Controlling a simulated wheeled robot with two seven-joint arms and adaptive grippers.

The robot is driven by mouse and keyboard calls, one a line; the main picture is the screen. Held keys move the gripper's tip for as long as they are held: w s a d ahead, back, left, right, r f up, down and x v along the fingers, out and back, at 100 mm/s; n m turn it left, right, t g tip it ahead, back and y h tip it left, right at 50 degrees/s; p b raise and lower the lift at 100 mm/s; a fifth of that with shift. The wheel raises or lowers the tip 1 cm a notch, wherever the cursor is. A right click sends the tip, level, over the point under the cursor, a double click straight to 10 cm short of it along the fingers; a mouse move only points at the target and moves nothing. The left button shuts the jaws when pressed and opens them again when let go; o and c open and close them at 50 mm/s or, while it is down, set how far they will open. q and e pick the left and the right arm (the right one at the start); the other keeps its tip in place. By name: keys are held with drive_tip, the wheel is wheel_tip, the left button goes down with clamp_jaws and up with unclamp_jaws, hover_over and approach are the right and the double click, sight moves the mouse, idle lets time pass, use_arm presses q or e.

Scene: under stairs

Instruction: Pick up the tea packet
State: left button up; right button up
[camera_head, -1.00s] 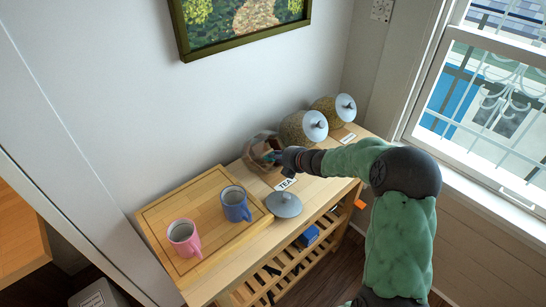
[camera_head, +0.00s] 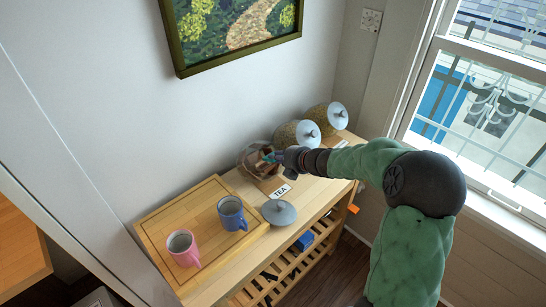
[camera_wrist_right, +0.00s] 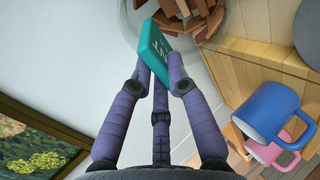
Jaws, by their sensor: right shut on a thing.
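A teal tea packet (camera_wrist_right: 154,46) is held between the fingertips of my right gripper (camera_wrist_right: 160,75) in the right wrist view. The gripper is shut on it. In the head view my right gripper (camera_head: 279,157) is at the mouth of the open glass jar (camera_head: 251,165) behind the TEA label (camera_head: 280,192). The packet shows there only as a small teal spot. The jar, with several brown packets (camera_wrist_right: 187,15) inside, shows at the top of the wrist view. My left gripper is in neither view.
A grey lid (camera_head: 279,212) lies on the table in front of the jar. A blue mug (camera_head: 231,213) and a pink mug (camera_head: 183,247) stand on a wooden board (camera_head: 160,218) at left. Two lidded jars (camera_head: 297,134) (camera_head: 326,117) stand behind, near the wall.

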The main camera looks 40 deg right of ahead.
drive_tip(key=a+p+v, duration=0.2)
drive_tip(key=p+v, duration=0.1)
drive_tip(key=v, duration=0.8)
drive_tip(key=shift+s+f, duration=0.15)
drive_tip(key=shift+s, duration=0.2)
drive_tip(key=shift+o, duration=0.7)
clamp_jaws()
